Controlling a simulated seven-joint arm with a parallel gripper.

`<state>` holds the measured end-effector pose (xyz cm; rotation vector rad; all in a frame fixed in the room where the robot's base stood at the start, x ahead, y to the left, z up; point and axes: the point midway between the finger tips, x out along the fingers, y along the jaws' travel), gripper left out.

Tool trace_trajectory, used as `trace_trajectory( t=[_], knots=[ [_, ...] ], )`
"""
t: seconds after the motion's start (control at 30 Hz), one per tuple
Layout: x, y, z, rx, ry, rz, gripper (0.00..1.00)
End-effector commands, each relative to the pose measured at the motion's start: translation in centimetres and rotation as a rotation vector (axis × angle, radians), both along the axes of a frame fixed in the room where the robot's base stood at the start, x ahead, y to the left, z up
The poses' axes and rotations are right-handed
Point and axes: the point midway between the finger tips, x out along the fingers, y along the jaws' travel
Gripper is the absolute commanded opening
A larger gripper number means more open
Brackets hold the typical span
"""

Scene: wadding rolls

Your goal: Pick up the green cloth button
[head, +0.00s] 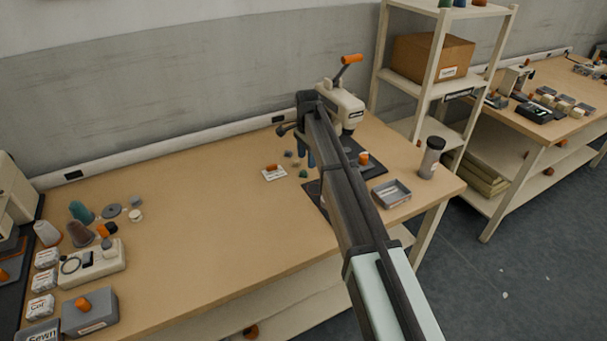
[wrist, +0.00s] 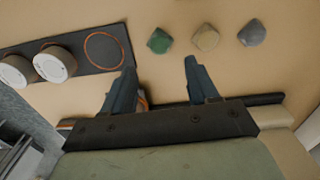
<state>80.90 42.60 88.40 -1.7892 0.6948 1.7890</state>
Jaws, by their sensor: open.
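The green cloth button (wrist: 159,41) lies on the table in the wrist view, at the left end of a short row with a beige button (wrist: 205,38) and a grey button (wrist: 252,33). In the head view the green button (head: 304,174) is a small spot beside my arm. My gripper (wrist: 160,72) is open, its two dark blue fingers apart with nothing seen between the tips. The green button appears just beyond the gap between the fingertips, apart from both. In the head view my gripper (head: 304,158) is partly hidden by my arm.
A dark mat (wrist: 85,57) with an orange ring and two white-topped cylinders (wrist: 54,63) lies left of the buttons. In the head view, a white press (head: 340,103) stands behind, a grey tray (head: 391,194) right. The table's middle (head: 210,225) is clear.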

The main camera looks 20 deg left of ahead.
Motion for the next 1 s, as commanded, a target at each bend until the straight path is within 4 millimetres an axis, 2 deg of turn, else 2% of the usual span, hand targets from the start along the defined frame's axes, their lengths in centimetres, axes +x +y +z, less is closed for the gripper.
trace_trajectory(
  t=[0.17, 0.43, 0.7, 0.77, 1.0],
  knots=[
    [-0.2, 0.3, -1.3, -0.001, 0.001, 0.0, 0.59],
    [-0.4, 0.6, -4.6, 0.001, 0.001, -0.001, 0.59],
    [-0.4, 0.6, -5.1, 0.001, -0.001, -0.001, 0.59],
    [-0.4, 0.6, -5.1, 0.001, -0.001, -0.001, 0.55],
    [-0.4, 0.7, -5.1, 0.001, -0.001, 0.0, 0.32]
  ],
)
